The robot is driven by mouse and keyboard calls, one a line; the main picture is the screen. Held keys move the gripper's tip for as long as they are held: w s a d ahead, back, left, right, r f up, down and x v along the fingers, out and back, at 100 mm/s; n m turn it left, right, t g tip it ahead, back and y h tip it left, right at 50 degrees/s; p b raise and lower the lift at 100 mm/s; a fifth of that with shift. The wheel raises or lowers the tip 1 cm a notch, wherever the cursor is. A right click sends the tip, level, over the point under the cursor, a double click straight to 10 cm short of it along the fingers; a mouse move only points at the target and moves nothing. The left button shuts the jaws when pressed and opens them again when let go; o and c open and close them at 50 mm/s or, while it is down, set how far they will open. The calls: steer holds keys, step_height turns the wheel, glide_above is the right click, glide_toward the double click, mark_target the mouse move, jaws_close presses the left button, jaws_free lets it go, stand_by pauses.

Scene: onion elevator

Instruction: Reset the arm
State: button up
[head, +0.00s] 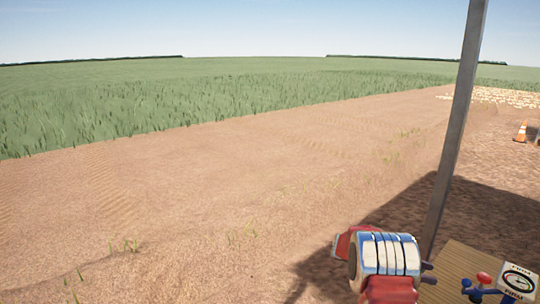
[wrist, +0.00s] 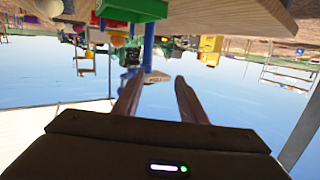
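My arm (head: 385,255), red with a blue and white striped housing, shows at the lower right of the head view. It is bent beside a wooden table. In the wrist view the picture is upside down, with sky below and the table above. My gripper (wrist: 158,82) shows there with two brown fingers apart and nothing seen held between them. A small white piece on a blue post shows between the fingertips, seemingly beyond them. Whether the small dark parts at the arm's right edge in the head view are the fingers, I cannot tell.
A grey post (head: 455,130) rises close behind the arm. The wooden table (head: 452,262) bears a red-knobbed blue device (head: 484,278) and a dial panel (head: 518,281). A traffic cone (head: 521,132) stands far right. Bare soil to the left is open. A green block (wrist: 132,9) shows in the wrist view.

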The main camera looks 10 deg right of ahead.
steer(key=w+a+f+n+t+y, duration=0.1)
steer(key=w+a+n+t+y, duration=0.2)
steer(key=w+t, duration=0.45)
steer(key=w+a+n+t, duration=0.2)
steer(key=w+n+t, duration=0.35)
steer(key=w, duration=0.35)
steer(key=s+a+r+n+t+y, duration=0.1)
steer(key=a+r+n+t+y, duration=0.3)
steer(key=a, duration=0.7)
steer(key=s+a+r+n+y, duration=0.1)
steer(key=s+a+n+y, duration=0.15)
steer(key=a+y, duration=0.6)
steer(key=s+a+r+n+g, duration=0.1)
steer(key=s+a+n+g, duration=0.15)
steer(key=s+a, duration=0.6)
steer(key=s+a+r+n+g, duration=0.25)
steer(key=s+a, duration=0.35)
steer(key=s, duration=0.5)
steer(key=s+r+n, duration=0.1)
steer(key=s+r, duration=0.2)
steer(key=s, duration=0.7)
steer(key=s+r+n, duration=0.2)
steer(key=s+r, duration=0.1)
steer(key=s, duration=0.7)
steer(key=shift+r+t+h, duration=0.3)
steer(key=shift+r+h, duration=0.05)
